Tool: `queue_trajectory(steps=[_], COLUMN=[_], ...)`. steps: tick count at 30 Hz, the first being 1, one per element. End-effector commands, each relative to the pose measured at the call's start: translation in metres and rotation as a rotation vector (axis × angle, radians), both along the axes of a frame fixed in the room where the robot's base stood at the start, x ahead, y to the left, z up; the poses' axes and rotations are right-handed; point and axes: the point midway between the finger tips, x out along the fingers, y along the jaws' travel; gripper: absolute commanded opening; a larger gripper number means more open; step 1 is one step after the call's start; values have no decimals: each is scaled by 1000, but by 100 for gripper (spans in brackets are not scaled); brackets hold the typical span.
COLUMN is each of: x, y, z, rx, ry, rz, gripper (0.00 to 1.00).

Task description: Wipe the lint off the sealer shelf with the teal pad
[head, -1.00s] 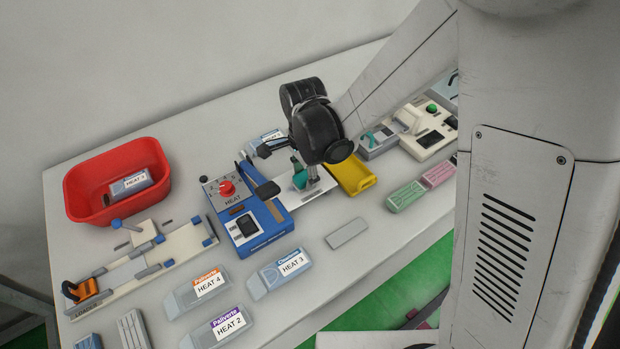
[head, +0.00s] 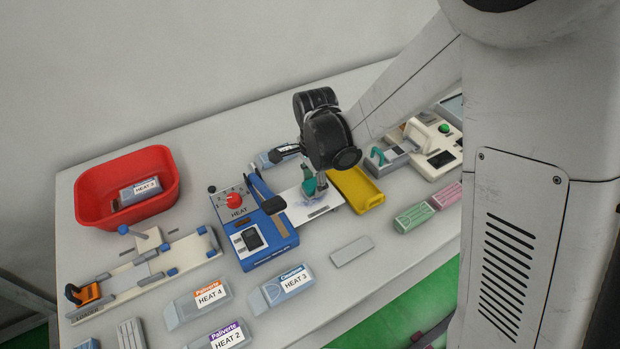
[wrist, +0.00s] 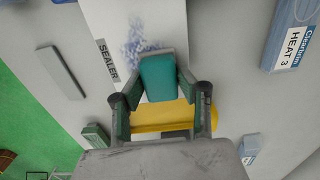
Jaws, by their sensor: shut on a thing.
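The teal pad (wrist: 158,78) is between the fingers of my gripper (wrist: 160,108), which is shut on it. In the head view the teal pad (head: 309,186) is low over the white sealer shelf (head: 325,207), and my gripper (head: 316,172) is above it. I cannot tell whether the pad touches the shelf. The lint (wrist: 142,42) is a bluish speckled patch on the white shelf in the wrist view, just beyond the pad. The blue sealer (head: 250,228) with a red HEAT knob stands left of the shelf.
A yellow tray (head: 357,188) adjoins the shelf on the right. A grey bar (head: 351,251) lies in front. Pouches labelled HEAT 3 (head: 282,289) and HEAT 4 (head: 199,303) lie nearer. A red bin (head: 127,211) stands at the far left.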

Motion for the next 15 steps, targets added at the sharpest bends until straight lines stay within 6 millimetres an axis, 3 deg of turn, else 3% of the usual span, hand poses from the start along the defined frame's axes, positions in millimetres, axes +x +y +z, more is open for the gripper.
queue_trajectory(steps=[15], x=[-38], y=[-29], z=[1], rx=[0], ry=[0], rz=[-5], gripper=[7])
